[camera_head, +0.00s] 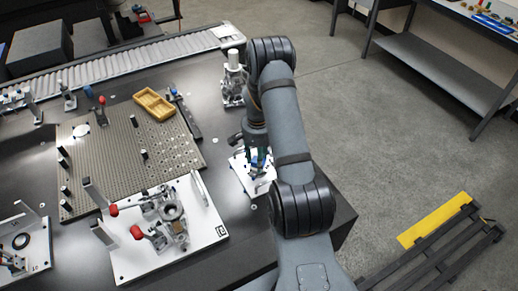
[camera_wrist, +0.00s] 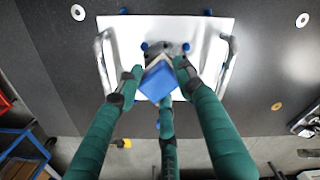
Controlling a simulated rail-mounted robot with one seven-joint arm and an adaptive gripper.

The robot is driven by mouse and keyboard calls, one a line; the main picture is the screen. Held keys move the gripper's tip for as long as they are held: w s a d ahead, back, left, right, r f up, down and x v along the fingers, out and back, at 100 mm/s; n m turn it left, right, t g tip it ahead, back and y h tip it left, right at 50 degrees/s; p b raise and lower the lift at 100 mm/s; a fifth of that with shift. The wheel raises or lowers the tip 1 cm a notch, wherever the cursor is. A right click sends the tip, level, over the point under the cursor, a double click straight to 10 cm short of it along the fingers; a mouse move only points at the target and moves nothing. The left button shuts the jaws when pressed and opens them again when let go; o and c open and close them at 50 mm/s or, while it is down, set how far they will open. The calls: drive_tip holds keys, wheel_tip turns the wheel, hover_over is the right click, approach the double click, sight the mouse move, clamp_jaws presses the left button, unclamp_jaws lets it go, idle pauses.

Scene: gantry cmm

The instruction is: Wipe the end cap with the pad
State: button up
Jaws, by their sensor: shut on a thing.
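My gripper (camera_head: 257,158) is low over a white plate (camera_head: 244,178) near the table's right edge. In the wrist view my gripper (camera_wrist: 158,76) has its green fingers closed around a blue block with a pale face, which seems to be the pad (camera_wrist: 159,83). The white plate (camera_wrist: 205,28) lies under it, with a metal handle on each side and several blue pegs. A small grey part, perhaps the end cap (camera_wrist: 174,48), shows just beyond the pad and is mostly hidden by it. I cannot tell whether the pad touches it.
A white fixture plate (camera_head: 128,262) with red-tipped clamps stands to the left. A perforated board (camera_head: 110,155) carries pegs and a yellow tray (camera_head: 154,104). A metal fixture (camera_head: 233,82) stands behind my gripper. A roller conveyor (camera_head: 120,65) runs along the back.

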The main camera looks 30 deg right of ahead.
drive_tip(key=shift+w+f, duration=0.1)
drive_tip(key=shift+w, duration=0.7)
drive_tip(key=shift+w+p, duration=0.45)
drive_tip(key=shift+w, duration=0.2)
drive_tip(key=shift+s+f, duration=0.1)
drive_tip(key=shift+s, duration=0.2)
drive_tip(key=shift+s+b, duration=0.5)
drive_tip(key=shift+s, duration=1.1)
drive_tip(key=shift+s+r, duration=0.2)
drive_tip(key=shift+r, duration=0.1)
drive_tip(key=shift+r+p, duration=2.5)
drive_tip(key=shift+r, duration=1.35)
drive_tip(key=shift+f, duration=0.1)
drive_tip(key=shift+w+f+b, duration=0.15)
drive_tip(key=shift+b, duration=1.15)
